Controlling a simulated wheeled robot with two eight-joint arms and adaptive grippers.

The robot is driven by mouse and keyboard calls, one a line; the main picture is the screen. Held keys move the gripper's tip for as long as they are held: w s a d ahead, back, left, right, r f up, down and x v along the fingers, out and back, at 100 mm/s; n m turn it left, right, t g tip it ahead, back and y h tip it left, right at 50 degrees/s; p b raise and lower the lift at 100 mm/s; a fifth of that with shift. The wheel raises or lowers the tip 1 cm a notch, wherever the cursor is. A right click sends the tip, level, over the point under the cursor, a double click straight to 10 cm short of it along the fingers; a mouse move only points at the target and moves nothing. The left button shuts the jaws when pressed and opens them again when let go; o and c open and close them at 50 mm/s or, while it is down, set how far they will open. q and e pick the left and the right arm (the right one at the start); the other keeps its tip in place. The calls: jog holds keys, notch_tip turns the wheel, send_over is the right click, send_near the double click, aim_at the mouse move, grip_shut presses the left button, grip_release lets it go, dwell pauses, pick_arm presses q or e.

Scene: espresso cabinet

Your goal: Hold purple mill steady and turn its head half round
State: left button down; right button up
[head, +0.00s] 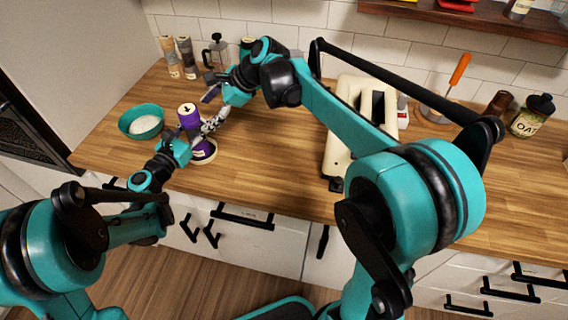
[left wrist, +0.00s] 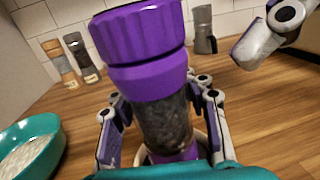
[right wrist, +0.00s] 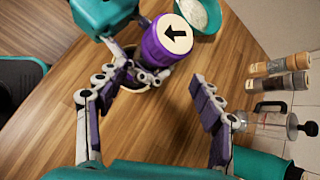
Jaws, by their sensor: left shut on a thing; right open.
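The purple mill (head: 189,119) stands on the wooden counter, with a clear middle full of dark grains (left wrist: 165,120). Its ribbed purple head (left wrist: 138,32) has a pale cap with a black arrow, which points left in the right wrist view (right wrist: 177,36). My left gripper (head: 184,147) is shut around the mill's body below the head. My right gripper (right wrist: 163,78) is open and empty beside the mill, its fingers apart and the head just beyond their tips. The mill's foot is partly hidden by my left gripper and by a pale round rim (left wrist: 143,156) around it.
A teal bowl (head: 123,124) of white contents stands left of the mill. Two shakers (head: 178,57) and a glass press (head: 214,54) stand behind near the wall. A cream appliance (head: 345,125) stands to the right. The counter in front of it is clear.

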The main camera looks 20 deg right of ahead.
aim_at(193, 104)
notch_tip(193, 104, up, 11)
jog(key=a+m+g+h, duration=0.2)
jog(key=m+g+h, duration=0.1)
jog(key=m+h, duration=0.1)
pick_arm(q)
jog(key=shift+r, duration=0.15)
jog(key=shift+r+p, duration=0.75)
jog(key=shift+p, duration=0.15)
pick_arm(e)
jog(key=s+d+n+t, duration=0.1)
jog(key=s+d+n, duration=0.3)
jog(key=s, duration=0.1)
pick_arm(q)
jog(key=shift+r+p, duration=0.95)
notch_tip(193, 104, up, 3)
jog(key=p, duration=0.3)
jog(key=shift+r, duration=0.15)
pick_arm(e)
jog(key=s+d+f+n+t+h, duration=0.1)
jog(key=s+d+f+n, duration=0.3)
jog(key=s+n, duration=0.4)
jog(key=s+d+f+n+t+h, duration=0.2)
jog(key=s+d+f+n, duration=0.3)
jog(key=s+f+n, duration=0.2)
jog(key=s+n, duration=0.2)
jog(key=s, duration=0.2)
jog(key=shift+d+f+t, duration=0.25)
jog(key=shift+f+t, duration=0.05)
